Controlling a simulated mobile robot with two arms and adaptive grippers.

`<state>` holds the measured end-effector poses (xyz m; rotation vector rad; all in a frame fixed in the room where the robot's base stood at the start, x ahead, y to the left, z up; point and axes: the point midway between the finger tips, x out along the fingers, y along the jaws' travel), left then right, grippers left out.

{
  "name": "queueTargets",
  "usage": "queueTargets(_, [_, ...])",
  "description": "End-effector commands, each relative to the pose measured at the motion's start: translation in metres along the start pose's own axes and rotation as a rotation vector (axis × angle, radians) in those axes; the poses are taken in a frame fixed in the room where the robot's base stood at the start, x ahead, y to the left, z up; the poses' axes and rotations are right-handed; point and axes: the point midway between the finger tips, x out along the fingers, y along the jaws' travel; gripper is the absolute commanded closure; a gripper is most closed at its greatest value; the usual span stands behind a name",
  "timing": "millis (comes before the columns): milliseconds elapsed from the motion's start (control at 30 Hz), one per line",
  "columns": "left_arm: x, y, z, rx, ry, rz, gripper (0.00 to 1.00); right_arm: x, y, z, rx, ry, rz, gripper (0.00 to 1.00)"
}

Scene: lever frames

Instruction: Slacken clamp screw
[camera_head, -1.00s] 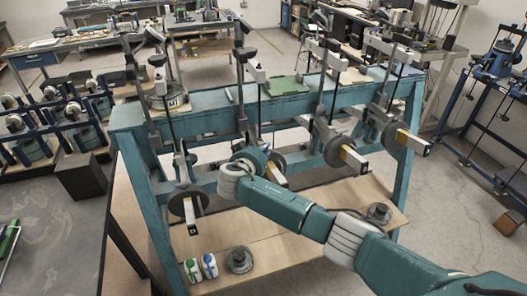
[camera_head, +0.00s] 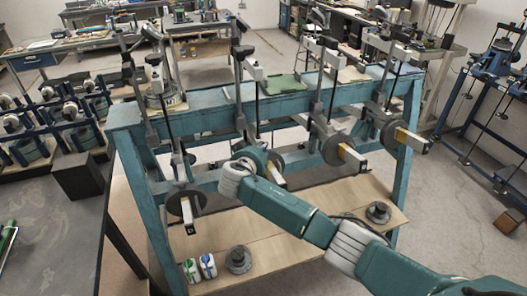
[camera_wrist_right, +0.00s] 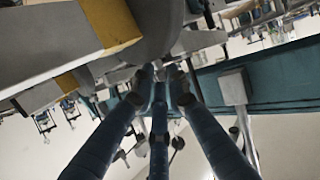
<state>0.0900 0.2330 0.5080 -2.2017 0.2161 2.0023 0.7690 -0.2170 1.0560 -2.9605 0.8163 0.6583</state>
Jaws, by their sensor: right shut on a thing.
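A teal bench frame (camera_head: 290,100) carries several lever units with upright rods, grey discs and pale beams. My right arm comes in from the lower right in the head view, its wrist (camera_head: 236,178) in front of the second unit from the left. That unit's disc (camera_head: 277,162) and beam end (camera_head: 279,181) show just right of the wrist. In the right wrist view the dark blue fingers of my right gripper (camera_wrist_right: 161,82) converge on a small part among grey metalwork. The fingertips mostly hide it, and I cannot make out a clamp screw. My left gripper is not in view.
In the right wrist view a grey beam with a yellow band (camera_wrist_right: 108,22) lies close above left of the fingers.

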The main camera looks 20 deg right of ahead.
Motion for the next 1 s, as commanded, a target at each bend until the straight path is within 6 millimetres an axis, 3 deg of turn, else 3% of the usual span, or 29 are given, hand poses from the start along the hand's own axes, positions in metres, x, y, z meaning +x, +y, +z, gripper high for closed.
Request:
queueTargets(67, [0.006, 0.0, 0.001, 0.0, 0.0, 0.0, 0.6, -0.004, -0.011, 0.011, -0.002, -0.015, -0.04, 1.0])
queueTargets(367, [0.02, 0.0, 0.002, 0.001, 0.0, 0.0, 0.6, -0.002, 0.001, 0.006, -0.021, -0.003, -0.127, 1.0])
queueTargets(1000, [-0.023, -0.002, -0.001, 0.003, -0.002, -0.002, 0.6, 0.002, 0.02, -0.003, -0.117, 0.007, -0.5, 1.0])
